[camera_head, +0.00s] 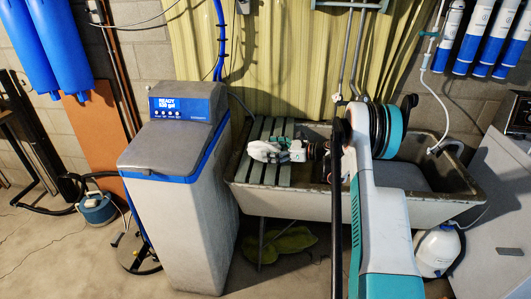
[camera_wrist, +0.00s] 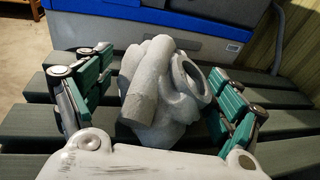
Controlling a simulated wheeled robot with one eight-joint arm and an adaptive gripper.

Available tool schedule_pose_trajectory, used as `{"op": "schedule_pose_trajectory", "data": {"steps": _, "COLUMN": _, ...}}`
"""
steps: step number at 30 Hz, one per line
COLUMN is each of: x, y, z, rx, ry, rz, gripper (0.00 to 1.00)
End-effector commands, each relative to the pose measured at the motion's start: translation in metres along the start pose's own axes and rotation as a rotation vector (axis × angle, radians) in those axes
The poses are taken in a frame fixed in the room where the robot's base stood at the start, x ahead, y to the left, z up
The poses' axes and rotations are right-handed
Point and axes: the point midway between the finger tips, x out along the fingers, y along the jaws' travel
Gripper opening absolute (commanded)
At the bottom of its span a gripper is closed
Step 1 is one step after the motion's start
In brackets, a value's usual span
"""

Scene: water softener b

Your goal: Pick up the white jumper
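The white jumper (camera_wrist: 155,95), a pale pipe-like fitting with a round opening at its upper right, rests on dark slats in the wrist view. In the head view the jumper (camera_head: 262,151) is a small pale shape on the slats at the left end of the sink. My gripper (camera_wrist: 165,100) has its teal-padded fingers spread on both sides of the jumper. The pads are close to its sides; I cannot tell whether either touches. In the head view my gripper (camera_head: 284,148) reaches the jumper from the right, partly covering it.
The slatted board (camera_head: 283,175) lies across the left part of the stone sink (camera_head: 315,205). A grey water softener (camera_head: 178,190) with a blue top band stands left of it. A white jug (camera_head: 437,250) is on the floor at right. A corrugated panel stands behind.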

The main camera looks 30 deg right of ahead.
Motion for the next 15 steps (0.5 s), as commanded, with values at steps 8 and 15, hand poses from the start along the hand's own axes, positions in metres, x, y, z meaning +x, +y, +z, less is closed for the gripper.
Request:
{"op": "schedule_pose_trajectory", "data": {"steps": 8, "x": 0.0000, "y": 0.0002, "z": 0.0001, "rx": 0.000, "ry": 0.000, "rz": 0.000, "gripper": 0.44}}
{"op": "schedule_pose_trajectory", "data": {"steps": 15, "x": -0.0004, "y": 0.0002, "z": 0.0027, "rx": 0.000, "ry": 0.000, "rz": 0.001, "gripper": 0.44}}
